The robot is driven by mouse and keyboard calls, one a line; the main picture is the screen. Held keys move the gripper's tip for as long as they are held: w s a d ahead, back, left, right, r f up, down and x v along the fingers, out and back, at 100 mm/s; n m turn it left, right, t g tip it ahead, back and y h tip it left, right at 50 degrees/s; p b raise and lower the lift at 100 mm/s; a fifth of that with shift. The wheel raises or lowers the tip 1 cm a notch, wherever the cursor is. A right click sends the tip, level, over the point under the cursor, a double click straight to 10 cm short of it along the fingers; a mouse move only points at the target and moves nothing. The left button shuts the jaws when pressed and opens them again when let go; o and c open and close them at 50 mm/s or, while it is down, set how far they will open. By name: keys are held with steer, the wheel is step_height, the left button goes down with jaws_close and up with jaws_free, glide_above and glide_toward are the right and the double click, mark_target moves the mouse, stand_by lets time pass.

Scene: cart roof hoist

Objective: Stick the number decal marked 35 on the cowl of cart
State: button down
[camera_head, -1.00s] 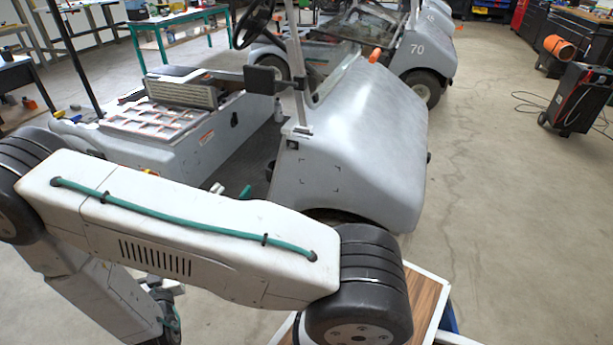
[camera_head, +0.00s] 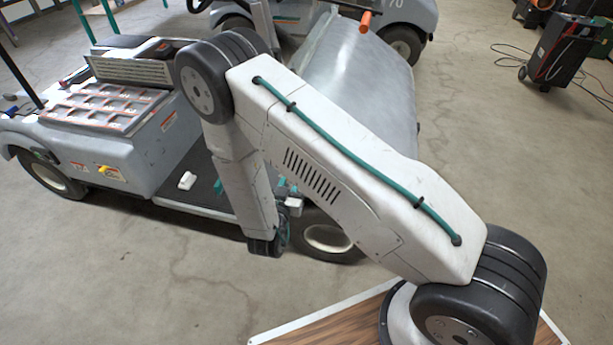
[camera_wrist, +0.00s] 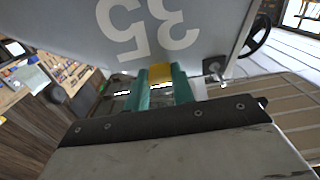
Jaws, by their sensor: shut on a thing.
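The cart's grey cowl (camera_head: 375,70) shows in the head view behind my arm, which covers its near side. In the wrist view, the white number 35 (camera_wrist: 148,28) appears upside down against a grey surface (camera_wrist: 60,25). My gripper (camera_wrist: 167,88) has two teal fingers shut on a small yellow piece (camera_wrist: 160,72) just below the digits. The yellow piece appears to belong to the number decal. I cannot tell whether the decal touches the cowl. In the head view, my wrist is low beside the cart's front wheel (camera_head: 328,238); the fingertips are not clear there.
The cart's seat and tray (camera_head: 100,105) lie left of my arm. A second cart (camera_head: 410,25) marked 70 stands behind. A black wheeled machine (camera_head: 568,50) with a cable is at the upper right. Bare concrete floor is open at right and front left.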

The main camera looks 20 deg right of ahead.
stand_by(0.3)
steer(key=x, duration=0.7)
steer(key=shift+w+d, duration=0.15)
steer(key=shift+d, duration=0.05)
stand_by(0.3)
steer(key=shift+w+d, duration=0.35)
steer(key=shift+w, duration=0.15)
stand_by(2.4)
steer(key=c, duration=0.6)
jaws_free()
steer(key=shift+v, duration=3.5)
steer(key=shift+s+a, duration=0.1)
